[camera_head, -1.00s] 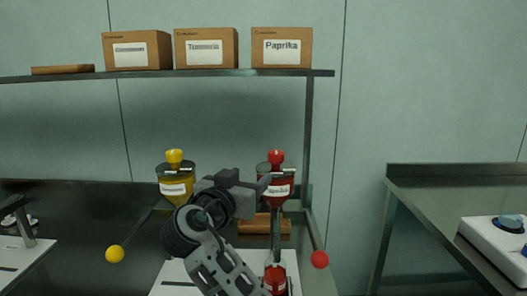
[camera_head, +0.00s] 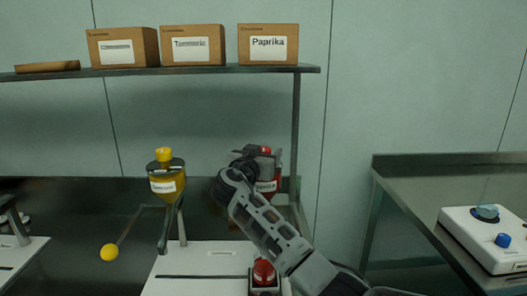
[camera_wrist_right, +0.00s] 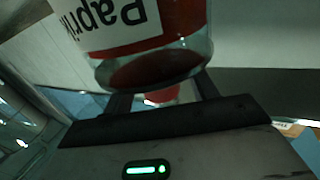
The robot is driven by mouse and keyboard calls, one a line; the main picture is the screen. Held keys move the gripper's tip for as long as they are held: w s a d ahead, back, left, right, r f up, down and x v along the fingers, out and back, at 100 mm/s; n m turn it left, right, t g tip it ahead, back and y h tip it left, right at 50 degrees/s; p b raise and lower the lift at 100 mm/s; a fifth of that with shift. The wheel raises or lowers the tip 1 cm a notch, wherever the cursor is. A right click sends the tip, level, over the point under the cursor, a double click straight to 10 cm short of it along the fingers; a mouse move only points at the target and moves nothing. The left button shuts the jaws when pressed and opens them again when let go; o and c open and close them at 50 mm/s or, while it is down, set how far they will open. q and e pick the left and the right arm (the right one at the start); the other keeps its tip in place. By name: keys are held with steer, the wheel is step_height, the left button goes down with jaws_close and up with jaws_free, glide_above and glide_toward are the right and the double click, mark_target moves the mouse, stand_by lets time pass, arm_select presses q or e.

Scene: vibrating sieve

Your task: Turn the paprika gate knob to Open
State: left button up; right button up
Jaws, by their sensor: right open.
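The paprika hopper (camera_head: 266,187) is red with a white label and is partly hidden behind my right arm in the head view. A red knob (camera_head: 265,150) shows at its top, beside my right gripper (camera_head: 268,157). In the right wrist view the hopper body (camera_wrist_right: 190,25) with its upside-down Paprika label fills the top. The red knob (camera_wrist_right: 162,95) shows small between the two dark fingers of the open right gripper (camera_wrist_right: 162,97). I cannot tell whether the fingers touch it. My left gripper is not in view.
A yellow turmeric hopper (camera_head: 164,185) stands to the left, with a yellow ball (camera_head: 109,252) on a rod. A shelf (camera_head: 200,71) with labelled boxes hangs above. A device with a blue knob (camera_head: 503,240) is at right.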

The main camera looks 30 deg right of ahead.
steer(key=c, duration=1)
steer(key=shift+o, duration=0.2)
